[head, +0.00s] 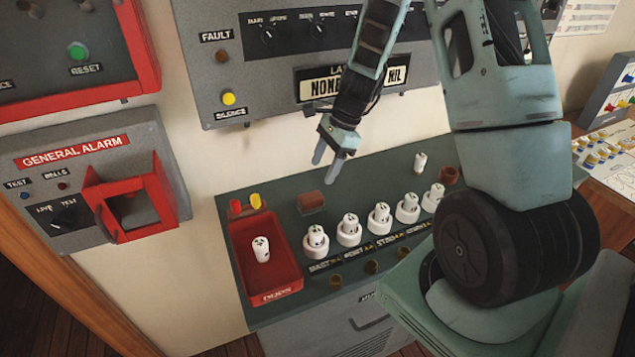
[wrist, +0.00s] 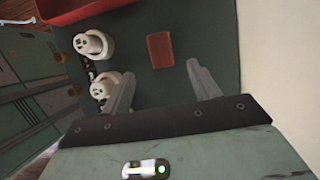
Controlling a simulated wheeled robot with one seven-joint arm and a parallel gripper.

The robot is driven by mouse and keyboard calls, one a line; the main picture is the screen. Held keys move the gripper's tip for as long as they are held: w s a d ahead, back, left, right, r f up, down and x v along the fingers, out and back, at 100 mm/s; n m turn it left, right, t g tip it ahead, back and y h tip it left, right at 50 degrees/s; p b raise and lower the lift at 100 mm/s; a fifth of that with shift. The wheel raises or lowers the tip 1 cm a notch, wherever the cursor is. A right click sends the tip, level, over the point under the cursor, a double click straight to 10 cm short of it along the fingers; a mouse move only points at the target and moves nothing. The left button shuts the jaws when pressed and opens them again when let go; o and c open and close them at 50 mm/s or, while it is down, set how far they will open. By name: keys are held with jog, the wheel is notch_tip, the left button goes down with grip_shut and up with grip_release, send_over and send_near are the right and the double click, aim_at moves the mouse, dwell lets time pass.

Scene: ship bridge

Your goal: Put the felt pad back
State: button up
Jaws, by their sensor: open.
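A flat reddish-brown rectangular piece (head: 311,202), which looks like the felt pad, lies on the dark green console top (head: 290,176) behind the row of white holders. It also shows in the wrist view (wrist: 160,51), beyond and between my fingertips. My gripper (head: 325,170) is open and empty, above the console near the pad and apart from it. In the wrist view its two fingers (wrist: 160,72) are spread, with nothing between them. I cannot tell the exact height above the pad.
A red tray (head: 296,276) at the console's left holds one white fuse-like piece (head: 261,248). Several white pieces stand in round white holders (head: 349,236) in front of the pad. Another white piece (head: 420,162) and a brown cup-like thing (head: 448,176) are at right. A grey panel (head: 235,75) rises behind.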

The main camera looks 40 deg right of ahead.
jog(key=s+a+r+n+g, duration=0.1)
jog(key=s+a+r+n, duration=0.25)
jog(key=a+n, duration=0.4)
jog(key=s+a+r+n+g, duration=0.15)
jog(key=a+r+n, duration=0.3)
jog(key=a, duration=0.55)
jog(key=s+a+r+n+h, duration=0.2)
jog(key=s+a+n, duration=0.3)
jog(key=s+n, duration=0.3)
jog(key=s+a+r+n+t+h, duration=0.1)
jog(key=s+a+r+n, duration=0.1)
jog(key=s+a+n, duration=0.3)
jog(key=s+n, duration=0.4)
jog(key=s, duration=0.1)
jog(key=shift+a+h, duration=0.35)
jog(key=shift+h, duration=0.05)
jog(key=shift+s, duration=0.1)
notch_tip(320, 180, down, 3)
jog(key=b, duration=0.3)
jog(key=shift+f, duration=0.2)
